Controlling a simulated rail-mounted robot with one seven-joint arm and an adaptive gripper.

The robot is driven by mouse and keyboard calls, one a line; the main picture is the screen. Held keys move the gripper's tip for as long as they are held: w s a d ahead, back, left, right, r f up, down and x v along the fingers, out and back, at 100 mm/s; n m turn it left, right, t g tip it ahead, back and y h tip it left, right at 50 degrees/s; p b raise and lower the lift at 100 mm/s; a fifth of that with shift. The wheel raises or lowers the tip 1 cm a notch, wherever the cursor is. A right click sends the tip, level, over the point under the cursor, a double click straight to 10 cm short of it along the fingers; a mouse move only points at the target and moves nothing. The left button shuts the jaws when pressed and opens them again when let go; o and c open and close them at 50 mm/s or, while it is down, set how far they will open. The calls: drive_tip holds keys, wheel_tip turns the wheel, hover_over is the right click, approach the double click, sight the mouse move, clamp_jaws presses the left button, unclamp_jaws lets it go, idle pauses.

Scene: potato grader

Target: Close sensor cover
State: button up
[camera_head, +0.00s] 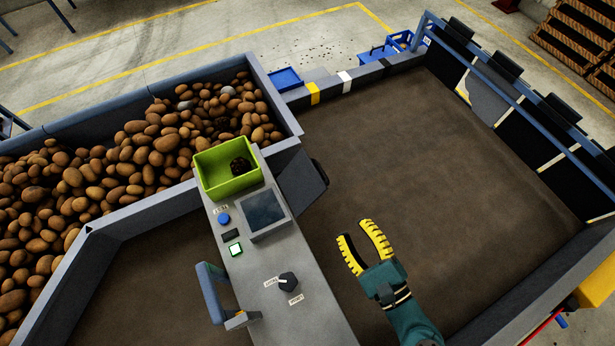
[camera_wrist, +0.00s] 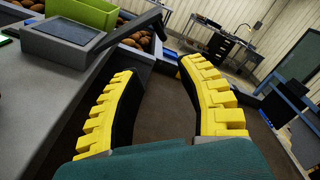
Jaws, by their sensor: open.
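My gripper (camera_head: 355,231) is open and empty, with yellow ribbed fingers spread above the brown surface right of the grey control console (camera_head: 265,292). Its fingers also show in the wrist view (camera_wrist: 157,68). A dark grey flap (camera_head: 302,182) juts from the console's right side, next to the screen (camera_head: 263,209); it looks like the sensor cover, standing open at a tilt. In the wrist view a dark tilted panel (camera_wrist: 134,27) beside the screen seems to be the same flap, beyond the left finger. The gripper is apart from it. Any sensor under it is hidden.
A green bin (camera_head: 228,172) with a dark lump stands at the console's far end. Potatoes (camera_head: 150,150) fill the trough behind. The console carries a blue button (camera_head: 223,218), a lit green-framed button (camera_head: 236,249) and a black knob (camera_head: 288,281). The brown surface (camera_head: 420,150) is clear.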

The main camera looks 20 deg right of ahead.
sight(323, 174)
drive_tip(key=w+p, duration=0.1)
drive_tip(key=w, duration=0.4)
drive_tip(key=w+a+p, duration=0.1)
drive_tip(key=w, duration=0.4)
drive_tip(key=w+p, duration=0.1)
drive_tip(key=w, duration=0.4)
drive_tip(key=shift+a+r, duration=0.2)
drive_tip(key=shift+r, duration=0.05)
drive_tip(key=shift+w+f, duration=0.15)
drive_tip(key=shift+w, duration=0.45)
drive_tip(key=shift+o, duration=0.2)
clamp_jaws()
